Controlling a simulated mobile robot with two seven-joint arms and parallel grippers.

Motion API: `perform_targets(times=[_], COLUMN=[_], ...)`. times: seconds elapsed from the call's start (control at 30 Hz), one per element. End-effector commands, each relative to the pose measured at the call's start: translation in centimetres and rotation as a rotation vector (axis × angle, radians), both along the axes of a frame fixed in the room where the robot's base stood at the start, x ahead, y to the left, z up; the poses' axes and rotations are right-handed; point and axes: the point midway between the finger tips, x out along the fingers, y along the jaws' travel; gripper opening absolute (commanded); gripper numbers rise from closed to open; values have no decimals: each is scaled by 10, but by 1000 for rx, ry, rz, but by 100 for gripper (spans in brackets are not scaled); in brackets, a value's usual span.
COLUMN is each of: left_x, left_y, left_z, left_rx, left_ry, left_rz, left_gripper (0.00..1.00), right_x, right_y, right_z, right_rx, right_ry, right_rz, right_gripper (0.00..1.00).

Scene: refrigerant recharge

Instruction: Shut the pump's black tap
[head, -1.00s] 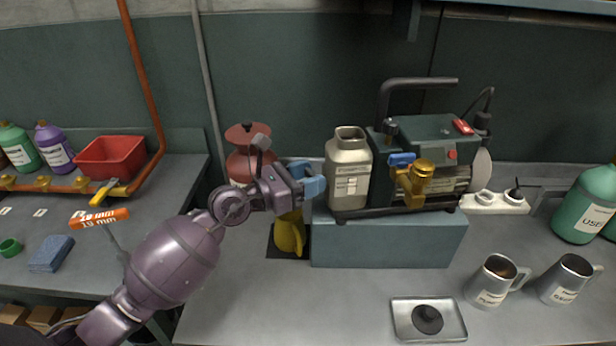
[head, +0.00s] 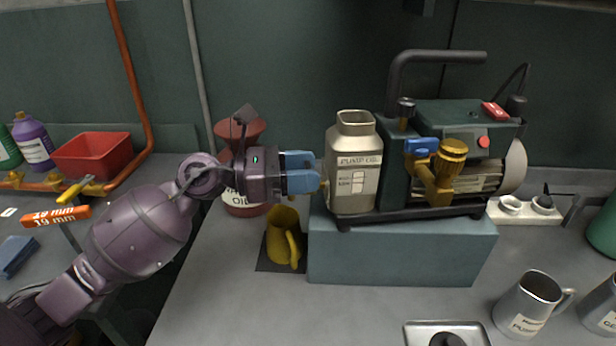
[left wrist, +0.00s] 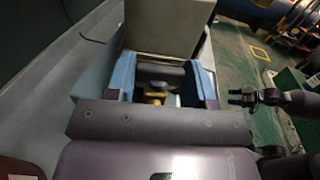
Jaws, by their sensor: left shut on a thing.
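The pump (head: 455,135) stands on a blue-grey block, with a pale oil bottle (head: 353,175) at its left end. My left gripper (head: 318,172) is at the left of this bottle, its blue fingers pointing right. In the left wrist view the black tap (left wrist: 160,76) spans the gap between the blue fingers, with a brass part (left wrist: 155,96) beside it. My left gripper is shut on the tap. In the head view the tap is mostly hidden by the fingers. My right gripper (left wrist: 237,97) shows small in the left wrist view, its fingers apart and empty.
A yellow jug (head: 282,238) stands below the left gripper, beside the block (head: 400,250). A red oil container (head: 240,200) is behind the gripper. A metal tray (head: 412,336) and steel mugs (head: 527,303) are at the front right.

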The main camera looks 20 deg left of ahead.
Motion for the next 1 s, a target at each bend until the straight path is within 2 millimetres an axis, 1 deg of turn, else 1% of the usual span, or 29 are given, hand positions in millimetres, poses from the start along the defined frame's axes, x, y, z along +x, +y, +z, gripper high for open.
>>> perform_targets(times=[0.03, 0.2, 0.43, 0.47, 0.6, 0.87, 1.0], left_x=[2, 1, 0, 0, 0, 0, -4], left_y=[1, 1, 1, 1, 1, 1, 9], left_z=[-3, 1, 2, 2, 1, 0, -1], left_rx=[0, -1, -1, -1, 0, 0, 0], left_ry=[1, -3, -4, -4, -2, -1, 1], left_rz=[-8, -23, -22, -22, -23, -23, -23], left_gripper=[25, 25, 25, 54, 74, 74, 74], right_x=[1, 9, 8, 8, 5, 4, 3], right_y=[0, 0, 1, 1, 1, 1, 1], right_z=[-3, 3, 3, 2, 0, -1, -2], right_rx=[-1, 0, 2, 1, 3, 5, 5], right_ry=[2, -18, -17, -15, -10, -5, -3], right_rz=[2, 4, 0, 0, -3, -5, -5], right_gripper=[54, 54, 54, 54, 54, 54, 54])
